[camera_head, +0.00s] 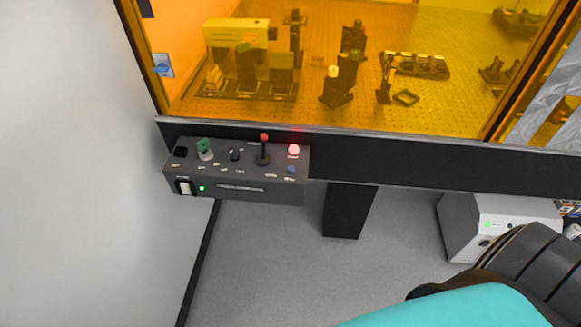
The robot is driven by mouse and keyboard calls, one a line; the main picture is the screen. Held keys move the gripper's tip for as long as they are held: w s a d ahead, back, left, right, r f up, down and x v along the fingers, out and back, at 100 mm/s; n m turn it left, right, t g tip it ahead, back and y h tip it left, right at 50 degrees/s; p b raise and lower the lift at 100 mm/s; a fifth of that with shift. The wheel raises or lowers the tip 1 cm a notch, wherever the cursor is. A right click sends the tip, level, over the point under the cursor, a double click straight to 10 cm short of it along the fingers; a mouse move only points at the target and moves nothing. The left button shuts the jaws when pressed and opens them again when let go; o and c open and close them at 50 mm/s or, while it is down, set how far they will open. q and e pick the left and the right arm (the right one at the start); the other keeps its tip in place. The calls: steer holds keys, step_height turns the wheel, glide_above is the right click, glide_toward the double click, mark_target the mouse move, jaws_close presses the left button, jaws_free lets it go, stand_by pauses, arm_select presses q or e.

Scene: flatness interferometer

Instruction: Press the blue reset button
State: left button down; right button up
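The blue reset button (291,169) is a small blue cap at the right end of a dark grey control box (240,187). It sits just below a glowing red button (293,149). The box is fixed to the front edge of the table, below the amber enclosure. Nothing covers the blue button. Neither of my grippers is in view.
Left of the buttons the box carries a red-tipped lever (264,149), a green knob (204,148) and a white switch (185,188). Amber panels (450,105) enclose the optics table. A white unit (490,222) stands at right. The space before the box is clear.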

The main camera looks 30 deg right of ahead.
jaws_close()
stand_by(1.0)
